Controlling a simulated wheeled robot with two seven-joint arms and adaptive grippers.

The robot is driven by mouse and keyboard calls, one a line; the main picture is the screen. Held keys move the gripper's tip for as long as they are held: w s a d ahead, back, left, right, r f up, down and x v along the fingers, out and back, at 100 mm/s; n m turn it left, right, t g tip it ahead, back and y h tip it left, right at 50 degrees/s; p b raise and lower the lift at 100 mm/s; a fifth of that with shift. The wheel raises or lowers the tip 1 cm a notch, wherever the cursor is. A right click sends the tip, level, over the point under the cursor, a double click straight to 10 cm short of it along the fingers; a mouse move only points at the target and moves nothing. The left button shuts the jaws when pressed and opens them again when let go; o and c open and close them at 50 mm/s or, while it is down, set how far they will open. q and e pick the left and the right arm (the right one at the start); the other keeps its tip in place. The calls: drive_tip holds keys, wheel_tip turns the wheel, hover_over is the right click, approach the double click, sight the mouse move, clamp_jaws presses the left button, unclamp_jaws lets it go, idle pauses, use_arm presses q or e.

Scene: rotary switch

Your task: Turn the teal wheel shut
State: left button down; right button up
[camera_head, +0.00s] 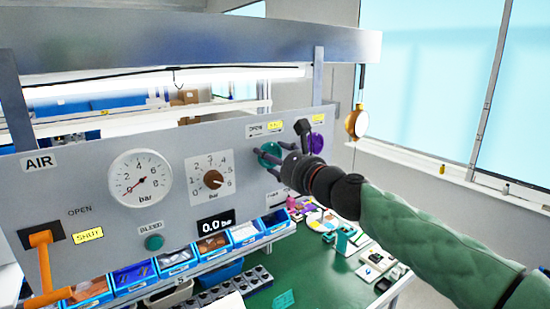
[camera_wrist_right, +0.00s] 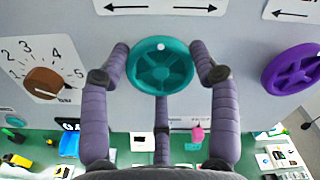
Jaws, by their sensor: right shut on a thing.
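The teal wheel (camera_head: 268,154) is mounted on the upright grey panel, right of the gauges. In the right wrist view the teal wheel (camera_wrist_right: 160,72) faces me, with spokes and a white dot near its top. My right gripper (camera_head: 278,161) reaches it from the right. In the wrist view its purple-grey fingers (camera_wrist_right: 161,62) stand at the wheel's left, right and lower rim, shut on it. In the head view the fingers and wrist hide part of the wheel. My left gripper is in neither view.
A purple wheel (camera_head: 316,143) sits just right on the panel. A brown knob (camera_head: 213,180), a round gauge (camera_head: 141,178) and an orange lever (camera_head: 42,255) are to the left. Blue bins (camera_head: 207,246) line the panel's foot above the green bench (camera_head: 318,275).

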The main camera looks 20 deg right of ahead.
drive_tip(key=shift+r, duration=0.15)
drive_tip(key=o, duration=1)
drive_tip(key=shift+o, duration=0.7)
drive_tip(key=shift+a, duration=0.2)
drive_tip(key=shift+d, duration=0.2)
drive_tip(key=v, duration=1.2)
drive_tip(key=shift+a, duration=0.15)
